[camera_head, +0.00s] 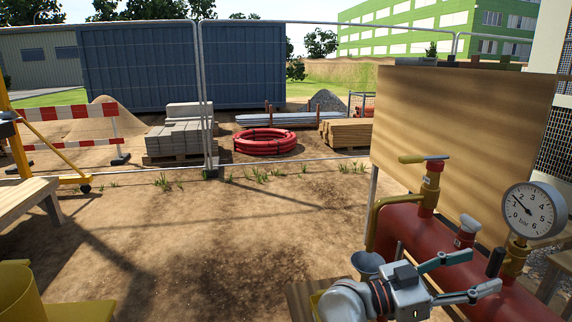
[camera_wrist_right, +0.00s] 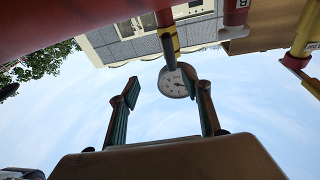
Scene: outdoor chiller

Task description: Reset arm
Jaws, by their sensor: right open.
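My right gripper (camera_head: 472,276) is at the lower right of the head view, in front of the red pipe (camera_head: 402,238). Its two fingers are spread, with nothing held between them. In the right wrist view the open fingers (camera_wrist_right: 160,88) point up the picture. The round white pressure gauge (camera_wrist_right: 174,82) shows beyond and between them, apart from the fingertips. In the head view the gauge (camera_head: 533,210) stands on a brass fitting above the pipe, right of my gripper. My left gripper is not in view.
A wooden bench (camera_head: 28,198) and a yellow object (camera_head: 18,292) are at the left. The dirt ground (camera_head: 215,255) between is clear.

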